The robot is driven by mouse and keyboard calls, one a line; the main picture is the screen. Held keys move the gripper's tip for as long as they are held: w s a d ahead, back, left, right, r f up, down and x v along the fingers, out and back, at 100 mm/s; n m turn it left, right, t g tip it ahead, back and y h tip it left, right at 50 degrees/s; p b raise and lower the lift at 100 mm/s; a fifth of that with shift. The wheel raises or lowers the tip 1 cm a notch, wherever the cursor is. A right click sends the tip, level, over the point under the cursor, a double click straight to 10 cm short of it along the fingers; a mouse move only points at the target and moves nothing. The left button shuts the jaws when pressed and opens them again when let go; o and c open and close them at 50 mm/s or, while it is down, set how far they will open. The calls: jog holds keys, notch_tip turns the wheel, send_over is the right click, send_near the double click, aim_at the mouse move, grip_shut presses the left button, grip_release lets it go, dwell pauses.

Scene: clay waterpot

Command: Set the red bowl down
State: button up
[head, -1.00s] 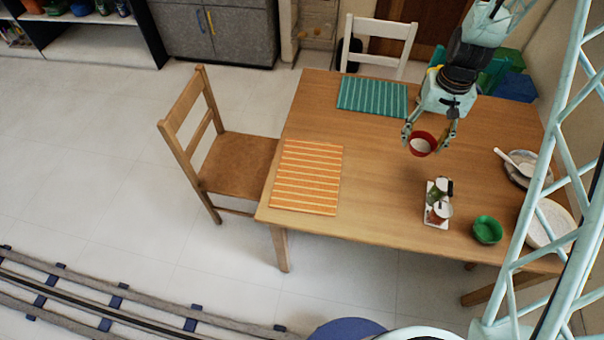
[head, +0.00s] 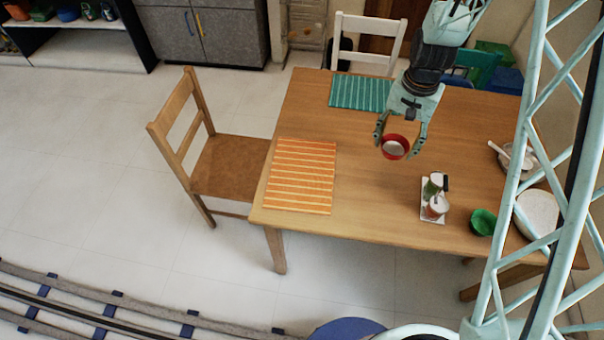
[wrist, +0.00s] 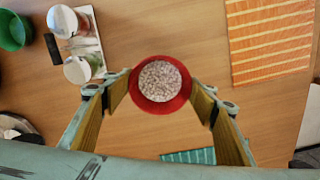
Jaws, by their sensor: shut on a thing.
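The red bowl (head: 395,147) is between the fingers of my gripper (head: 399,140), over the wooden table (head: 350,225) to the right of the orange striped mat. In the wrist view the red bowl (wrist: 161,110) shows a pale, speckled, grainy filling. My gripper (wrist: 161,97) is shut on it, with a finger against each side of its rim. I cannot tell how far the bowl's base is above the table.
An orange striped mat (head: 301,178) lies at the table's left and a green mat (head: 361,93) at the back. A tray with jars (head: 434,198), a green bowl (head: 483,222) and a white plate (head: 538,213) stand at the right. The table's middle is clear.

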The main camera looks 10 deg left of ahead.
jog(key=s+a+f+m+b, duration=0.1)
jog(key=s+a+m+b, duration=0.1)
jog(key=s+a+m, duration=0.2)
jog(key=s+a+f+m+b, duration=0.2)
jog(key=s+a+m, duration=0.2)
jog(key=s+a, duration=0.2)
jog(key=s+a+f+m+b, duration=0.2)
jog(key=s+a+m, duration=0.2)
jog(key=s+a, duration=0.2)
jog(key=shift+s+m, duration=0.3)
jog(key=shift+s, duration=0.25)
jog(key=shift+s+a+m, duration=0.35)
jog(key=shift+s+m, duration=0.05)
jog(key=shift+s, duration=0.2)
jog(key=b, duration=0.2)
send_over(302, 172)
jog(key=shift+s+d+f, duration=0.3)
jog(key=shift+s+f, duration=0.05)
jog(key=shift+f, duration=0.35)
jog(key=shift+w, duration=0.1)
jog(key=shift+w+a, duration=0.15)
jog(key=shift+a, duration=0.05)
jog(key=shift+f+b, duration=0.35)
jog(key=shift+f, duration=1.45)
jog(key=shift+f, duration=0.2)
